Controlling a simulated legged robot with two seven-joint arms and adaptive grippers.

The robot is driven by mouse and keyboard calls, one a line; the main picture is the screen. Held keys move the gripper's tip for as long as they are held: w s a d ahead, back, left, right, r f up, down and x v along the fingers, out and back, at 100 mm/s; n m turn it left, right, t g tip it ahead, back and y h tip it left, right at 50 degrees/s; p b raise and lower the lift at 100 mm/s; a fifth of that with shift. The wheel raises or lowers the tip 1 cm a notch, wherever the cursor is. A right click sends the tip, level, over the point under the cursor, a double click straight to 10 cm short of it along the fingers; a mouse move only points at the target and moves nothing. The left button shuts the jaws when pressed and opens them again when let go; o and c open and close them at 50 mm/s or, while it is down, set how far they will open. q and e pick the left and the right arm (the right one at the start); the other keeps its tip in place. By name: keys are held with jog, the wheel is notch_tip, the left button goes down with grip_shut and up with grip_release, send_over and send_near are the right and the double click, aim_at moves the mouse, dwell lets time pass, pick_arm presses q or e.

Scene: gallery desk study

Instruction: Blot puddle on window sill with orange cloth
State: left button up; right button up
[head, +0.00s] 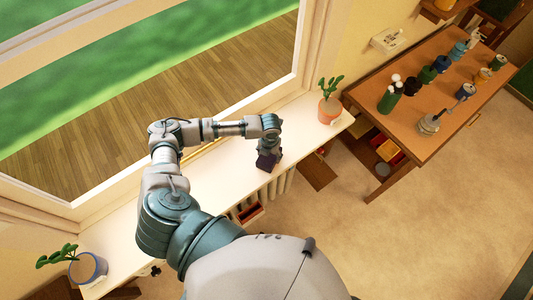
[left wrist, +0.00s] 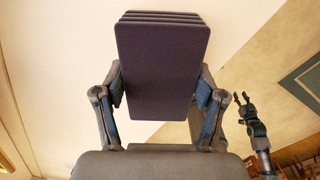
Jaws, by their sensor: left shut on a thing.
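My left gripper (head: 270,150) is over the white window sill (head: 225,165), right of its middle. It is shut on a dark purple, layered block (head: 265,162), perhaps a folded cloth. In the left wrist view the dark purple block (left wrist: 162,70) sits between the two fingers, its broad face toward the camera. I cannot tell whether it touches the sill. No orange cloth can be made out, and no puddle shows on the visible sill. My right gripper (left wrist: 241,98) appears small at the right of the left wrist view, its fingers apart and empty.
A potted plant (head: 329,108) stands at the sill's right end and another potted plant (head: 88,268) at its left end. A radiator (head: 280,184) is below the sill. A wooden desk (head: 440,85) with several bottles and cans stands at right. Floor between is clear.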

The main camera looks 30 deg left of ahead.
pick_arm(q)
jog(key=shift+w+d, duration=0.1)
jog(key=shift+d, duration=0.1)
jog(key=shift+w+a, duration=0.35)
jog(key=shift+w, duration=0.4)
jog(key=shift+a, duration=0.15)
jog(key=shift+s+a, duration=0.3)
jog(key=shift+a, duration=0.35)
jog(key=shift+s+d, duration=0.25)
jog(key=shift+d, duration=0.35)
jog(key=shift+r, duration=3.55)
